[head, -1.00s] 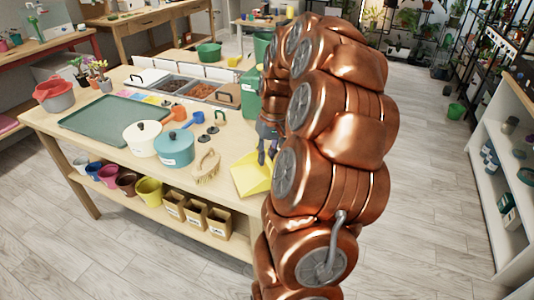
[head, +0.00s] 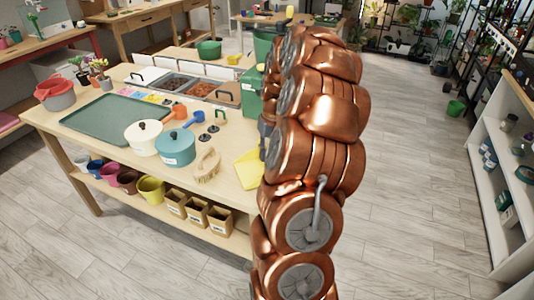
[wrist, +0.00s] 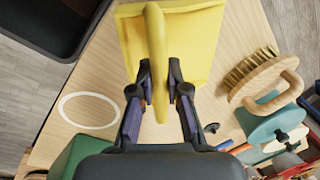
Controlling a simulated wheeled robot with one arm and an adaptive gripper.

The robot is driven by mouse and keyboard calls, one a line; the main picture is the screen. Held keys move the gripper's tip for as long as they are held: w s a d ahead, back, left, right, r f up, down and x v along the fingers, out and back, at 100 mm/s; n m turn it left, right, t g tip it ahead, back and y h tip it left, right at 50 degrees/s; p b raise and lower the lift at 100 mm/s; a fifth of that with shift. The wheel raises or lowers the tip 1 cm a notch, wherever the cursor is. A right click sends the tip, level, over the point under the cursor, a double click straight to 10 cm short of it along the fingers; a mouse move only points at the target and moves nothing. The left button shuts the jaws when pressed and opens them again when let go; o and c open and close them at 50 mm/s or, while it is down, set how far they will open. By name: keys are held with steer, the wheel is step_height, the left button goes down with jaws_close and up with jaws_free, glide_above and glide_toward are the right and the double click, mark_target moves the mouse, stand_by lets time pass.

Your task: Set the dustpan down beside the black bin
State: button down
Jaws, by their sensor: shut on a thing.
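The yellow dustpan (wrist: 195,45) is in the upper middle of the wrist view, with its handle toward me. My gripper (wrist: 159,80) is shut on the handle, one finger on each side. In the head view the dustpan (head: 248,168) shows at the table's right end, partly hidden by my arm, which also covers most of the gripper. The black bin (wrist: 48,22) is at the upper left of the wrist view, apart from the dustpan and beyond the table edge. I cannot make out the bin in the head view. Whether the dustpan touches the tabletop is unclear.
A wooden brush (wrist: 262,78) lies right of the dustpan in the wrist view. A white ring outline (wrist: 62,108) marks the tabletop at left, with bare wood around it. A green box (head: 251,92) stands behind. A teal pot (head: 177,150) and white pot (head: 142,140) stand left.

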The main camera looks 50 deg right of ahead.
steer(key=shift+f, duration=0.55)
steer(key=c, duration=1.2)
jaws_free()
steer(key=shift+o, duration=0.2)
step_height(320, 180, up, 12)
steer(key=d+b, duration=0.1)
steer(key=shift+s+d+b, duration=0.3)
steer(key=shift+s+b, duration=0.1)
